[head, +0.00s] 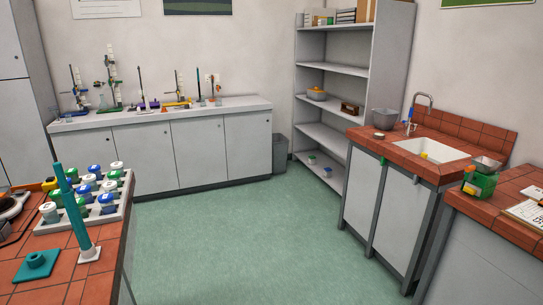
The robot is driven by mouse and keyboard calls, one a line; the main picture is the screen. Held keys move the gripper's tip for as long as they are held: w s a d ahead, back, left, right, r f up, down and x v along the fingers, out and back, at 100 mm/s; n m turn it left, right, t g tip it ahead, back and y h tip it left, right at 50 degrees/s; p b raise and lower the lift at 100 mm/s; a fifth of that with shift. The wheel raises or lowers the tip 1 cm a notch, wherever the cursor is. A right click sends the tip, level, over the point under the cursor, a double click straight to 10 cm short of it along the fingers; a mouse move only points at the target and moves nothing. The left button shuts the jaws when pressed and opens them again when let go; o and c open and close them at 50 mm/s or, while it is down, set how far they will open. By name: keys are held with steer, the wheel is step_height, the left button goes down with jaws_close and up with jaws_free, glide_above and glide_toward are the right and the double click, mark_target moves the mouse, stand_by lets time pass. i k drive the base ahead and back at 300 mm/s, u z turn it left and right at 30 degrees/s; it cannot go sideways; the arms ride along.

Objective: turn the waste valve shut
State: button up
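I cannot pick out a part that is clearly the waste valve in the head view. A sink (447,149) is set in the red-tiled bench on the right, with a grey curved tap (430,103) behind it. A small blue part (408,126) shows beside the tap; I cannot tell what it is or how it is turned. Glassware on stands (112,80) lines the far bench, too small to make out any valves. My gripper is not in view.
Green floor (220,245) is open between the benches. The near-left tiled bench (62,290) holds a rack of capped bottles (118,208), a teal post (72,205) and a teal block (37,264). A shelf unit (345,72) and grey bin (279,154) stand at the back.

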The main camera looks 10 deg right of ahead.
mark_target(383, 161)
steer(key=u, duration=0.05)
steer(key=i, duration=3.25)
steer(key=z, duration=0.15)
